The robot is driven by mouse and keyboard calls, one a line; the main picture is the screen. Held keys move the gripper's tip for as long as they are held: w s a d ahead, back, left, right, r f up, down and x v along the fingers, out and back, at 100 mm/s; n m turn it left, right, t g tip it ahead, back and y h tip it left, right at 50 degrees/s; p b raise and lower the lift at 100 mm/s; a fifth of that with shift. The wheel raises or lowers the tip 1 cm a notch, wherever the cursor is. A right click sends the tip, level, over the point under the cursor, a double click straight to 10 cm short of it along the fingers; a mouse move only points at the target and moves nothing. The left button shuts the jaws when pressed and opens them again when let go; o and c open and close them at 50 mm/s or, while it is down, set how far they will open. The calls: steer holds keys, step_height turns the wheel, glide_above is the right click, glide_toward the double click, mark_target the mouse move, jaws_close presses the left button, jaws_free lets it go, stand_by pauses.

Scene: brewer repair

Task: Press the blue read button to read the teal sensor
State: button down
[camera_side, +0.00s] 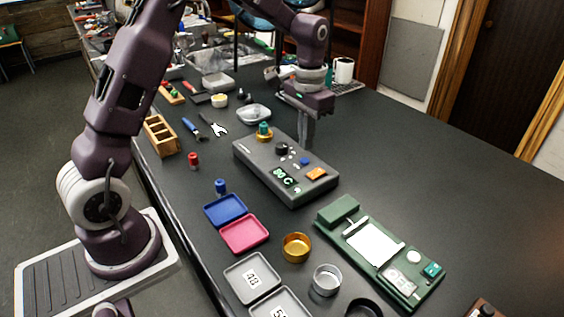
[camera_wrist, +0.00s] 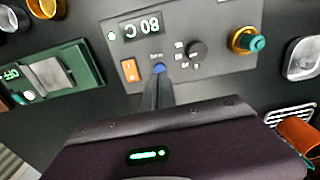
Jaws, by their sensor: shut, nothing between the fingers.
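A dark grey tester box (camera_side: 262,178) lies on the black bench. On its top are a blue button (camera_side: 305,161), also in the wrist view (camera_wrist: 159,68), a black knob (camera_wrist: 196,50), an orange switch (camera_side: 317,173) and a lit green display (camera_wrist: 140,29) that seems to read 80 C. The teal sensor (camera_side: 264,127) stands upright in a brass ring at the box's far left end; it also shows in the wrist view (camera_wrist: 257,43). My gripper (camera_side: 307,146) is shut and empty, pointing down. Its tips (camera_wrist: 158,82) are close beside the blue button; I cannot tell whether they touch it.
A green scale-like device (camera_side: 410,278) lies right of the box. Blue (camera_side: 225,209) and pink (camera_side: 244,234) trays, a gold cup (camera_side: 296,247) and a silver cup (camera_side: 326,280) lie in front. A clear dish (camera_side: 253,114) is beyond the sensor. The bench's right side is clear.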

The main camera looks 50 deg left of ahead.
steer(key=shift+r, duration=0.3)
step_height(320, 180, up, 6)
stand_by(0.5)
stand_by(0.7)
steer(key=s+d+r+t, duration=0.2)
steer(key=s+d+r, duration=0.1)
steer(key=s+r, duration=0.45)
steer(key=s+d+t, duration=0.1)
steer(key=s+d, duration=0.1)
steer(key=s, duration=0.8)
steer(key=s+d+f+t, duration=0.1)
steer(key=s+d+t, duration=0.1)
steer(key=s, duration=0.8)
steer(key=shift+s+f+t, duration=0.2)
steer(key=shift+f+t, duration=0.1)
